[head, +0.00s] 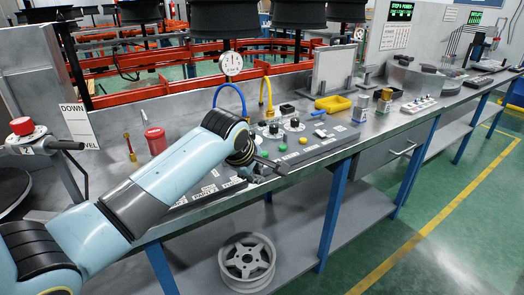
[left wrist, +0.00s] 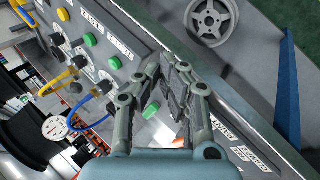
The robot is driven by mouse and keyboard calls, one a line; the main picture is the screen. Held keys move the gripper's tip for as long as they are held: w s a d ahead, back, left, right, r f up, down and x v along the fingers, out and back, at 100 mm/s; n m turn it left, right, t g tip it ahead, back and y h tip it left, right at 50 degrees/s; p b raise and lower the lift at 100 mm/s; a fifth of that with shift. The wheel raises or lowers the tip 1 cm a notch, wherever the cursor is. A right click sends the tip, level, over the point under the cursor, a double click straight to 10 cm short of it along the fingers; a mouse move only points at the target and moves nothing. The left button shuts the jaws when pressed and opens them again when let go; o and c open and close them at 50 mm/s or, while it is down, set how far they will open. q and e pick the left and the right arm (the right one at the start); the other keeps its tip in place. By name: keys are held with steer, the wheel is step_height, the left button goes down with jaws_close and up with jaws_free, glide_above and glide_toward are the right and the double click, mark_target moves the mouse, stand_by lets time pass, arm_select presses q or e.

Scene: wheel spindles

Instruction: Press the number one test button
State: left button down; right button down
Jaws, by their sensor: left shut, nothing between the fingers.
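My left gripper (head: 262,172) is shut and empty, over the front edge of a grey control panel (head: 325,147) on the bench. In the left wrist view its fingertips (left wrist: 168,70) are together. Several green buttons sit on the panel: one (left wrist: 114,63) is left of the fingertips, another (left wrist: 90,40) is farther up, and a third (left wrist: 151,110) shows between the finger links. In the head view one green button (head: 283,147) is just beyond the gripper. White labels (left wrist: 118,42) lie beside the buttons; I cannot read which is number one. The gripper hides part of the panel.
Black knobs (head: 295,123) and blue (head: 230,88) and yellow (head: 265,90) hoses stand behind the buttons. A wheel rim (head: 247,262) lies on the lower shelf. The floor at right is clear.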

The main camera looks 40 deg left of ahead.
arm_select(q)
steer(key=w+a+r+n+t, duration=0.1)
steer(key=w+a+r+n, duration=0.35)
steer(key=w+n, duration=0.35)
step_height(320, 180, up, 5)
steer(key=n+t, duration=0.1)
steer(key=n, duration=0.2)
glide_above(266, 153)
steer(key=shift+y, duration=0.3)
step_height(266, 153, down, 7)
steer(key=b, duration=0.7)
steer(key=shift+b, duration=0.3)
steer(key=shift+f, duration=0.95)
